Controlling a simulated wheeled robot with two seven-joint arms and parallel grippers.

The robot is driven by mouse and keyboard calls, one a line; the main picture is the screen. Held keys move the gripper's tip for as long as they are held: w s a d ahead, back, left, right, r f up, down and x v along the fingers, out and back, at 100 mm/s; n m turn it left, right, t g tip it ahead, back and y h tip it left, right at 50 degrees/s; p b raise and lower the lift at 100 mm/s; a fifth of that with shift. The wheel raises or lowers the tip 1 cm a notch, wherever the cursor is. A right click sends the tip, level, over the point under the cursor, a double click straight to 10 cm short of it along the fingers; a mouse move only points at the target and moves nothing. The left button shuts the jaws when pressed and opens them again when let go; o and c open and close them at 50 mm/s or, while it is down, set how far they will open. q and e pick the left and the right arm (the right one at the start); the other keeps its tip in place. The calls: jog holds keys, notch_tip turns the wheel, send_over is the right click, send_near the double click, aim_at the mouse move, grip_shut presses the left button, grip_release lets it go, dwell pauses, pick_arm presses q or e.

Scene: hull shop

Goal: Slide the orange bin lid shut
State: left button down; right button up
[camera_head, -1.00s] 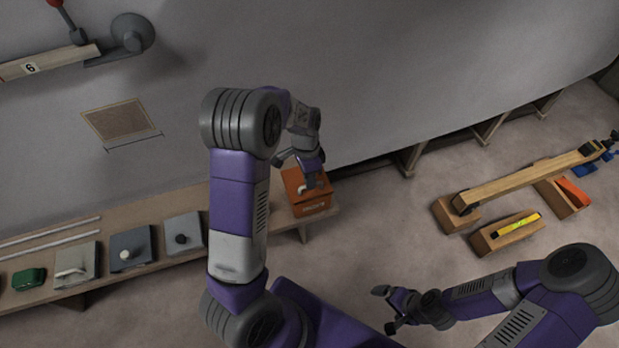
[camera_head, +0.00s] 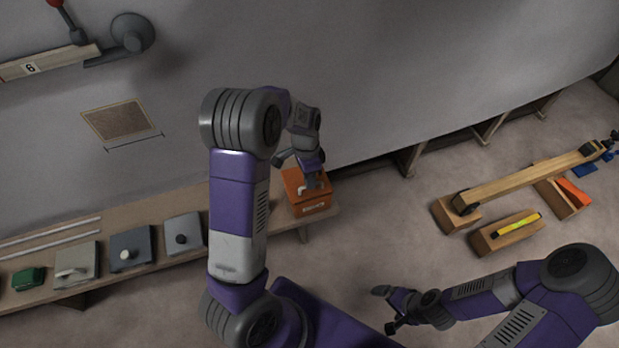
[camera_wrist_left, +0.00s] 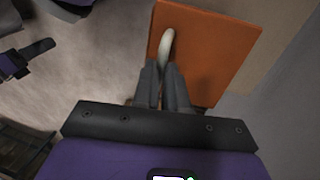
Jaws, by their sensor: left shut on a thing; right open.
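The orange bin (camera_head: 309,203) stands at the right end of the bench, with a white label on its front. Its orange lid (camera_head: 292,182) lies on top; in the left wrist view the lid (camera_wrist_left: 222,48) is a flat orange panel with a pale curved handle (camera_wrist_left: 166,46). My left gripper (camera_head: 309,184) is over the lid; in the left wrist view its fingers (camera_wrist_left: 164,75) are closed on the handle. The arm and gripper hide part of the lid, and I cannot tell how far it covers the bin. My right gripper (camera_head: 386,310) is open and empty, low and well away from the bin.
The bench (camera_head: 170,205) runs along the wall, with several square plates and a green object (camera_head: 29,279) left of the bin. A wooden beam (camera_head: 530,180) on blocks and a block with a yellow level (camera_head: 515,224) stand at right. Floor between is clear.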

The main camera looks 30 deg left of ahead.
pick_arm(q)
jog(key=shift+s+d+p, duration=0.3)
jog(key=shift+s+d, duration=0.05)
jog(key=shift+d, duration=0.05)
jog(key=c, duration=1.2)
grip_release()
jog(key=shift+d, duration=0.1)
jog(key=shift+o, duration=0.2)
notch_tip(320, 180, up, 7)
jog(key=a+p, duration=0.1)
jog(key=p, duration=0.1)
jog(key=shift+w+a+r, duration=0.15)
jog(key=shift+w+r, duration=0.05)
jog(key=shift+w, duration=0.25)
